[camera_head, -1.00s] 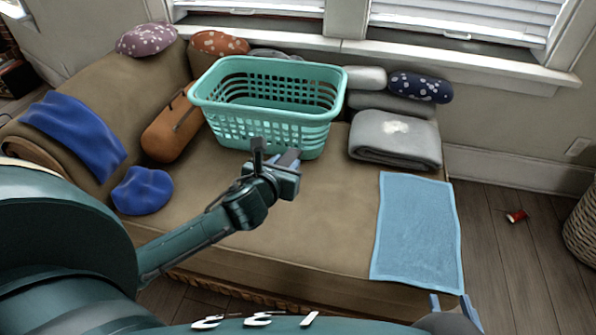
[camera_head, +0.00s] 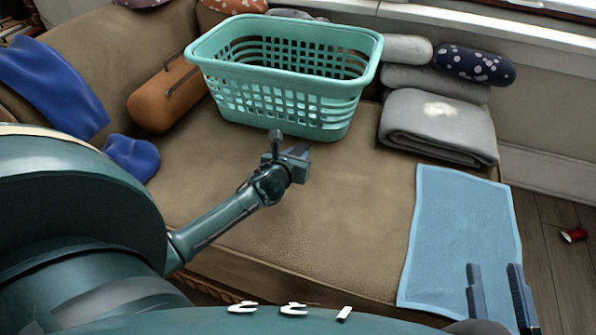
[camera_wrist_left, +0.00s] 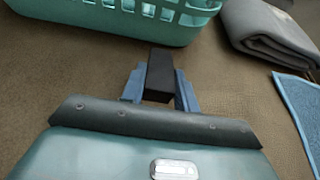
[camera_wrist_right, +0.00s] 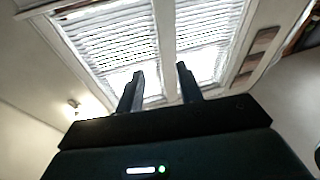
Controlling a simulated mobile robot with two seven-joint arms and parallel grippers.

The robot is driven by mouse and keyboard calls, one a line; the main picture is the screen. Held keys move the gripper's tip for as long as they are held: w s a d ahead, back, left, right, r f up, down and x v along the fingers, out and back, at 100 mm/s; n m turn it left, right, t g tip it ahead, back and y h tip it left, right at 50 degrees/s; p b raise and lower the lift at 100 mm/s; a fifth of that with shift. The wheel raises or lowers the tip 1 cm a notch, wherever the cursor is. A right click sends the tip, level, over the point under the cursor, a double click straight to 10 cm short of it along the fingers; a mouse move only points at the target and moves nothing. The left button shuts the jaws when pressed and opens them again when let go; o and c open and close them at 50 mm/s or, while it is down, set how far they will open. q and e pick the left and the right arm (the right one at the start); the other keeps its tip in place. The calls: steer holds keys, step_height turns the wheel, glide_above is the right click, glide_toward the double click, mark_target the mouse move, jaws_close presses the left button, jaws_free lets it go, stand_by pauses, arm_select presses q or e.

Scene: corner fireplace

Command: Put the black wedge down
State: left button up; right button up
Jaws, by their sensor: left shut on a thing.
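The black wedge (camera_wrist_left: 160,73) is a dark block between the blue fingers of my left gripper (camera_wrist_left: 158,88) in the left wrist view. My left gripper is shut on it. In the head view, my left gripper (camera_head: 298,154) is over the brown sofa seat (camera_head: 330,215), just in front of the teal basket. The wedge is hard to make out there, and I cannot tell whether it touches the seat. My right gripper (camera_head: 496,270) is open and empty, in front of the blue towel's right edge. The right wrist view shows its parted fingers (camera_wrist_right: 160,75) against the window.
The teal laundry basket (camera_head: 290,93) stands at the seat's back. A folded grey blanket (camera_head: 438,125) and pillows are right of it. A blue towel (camera_head: 460,230) lies at the right end. An orange bolster (camera_head: 165,98) and blue cloth (camera_head: 132,156) are left. The middle seat is clear.

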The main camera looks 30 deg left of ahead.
arm_select(q)
step_height(320, 180, down, 4)
steer(key=shift+f+b, duration=0.25)
steer(key=shift+b, duration=0.95)
steer(key=shift+r, duration=0.1)
arm_select(e)
steer(key=shift+w+r+t+y, duration=0.25)
steer(key=shift+r+t+y, duration=0.05)
steer(key=shift+r+y, duration=0.35)
steer(key=shift+n, duration=0.3)
arm_select(q)
steer(key=o, duration=0.6)
steer(key=shift+f, duration=0.2)
steer(key=o, duration=0.4)
steer(key=shift+r, duration=0.1)
arm_select(e)
steer(key=shift+r, duration=0.1)
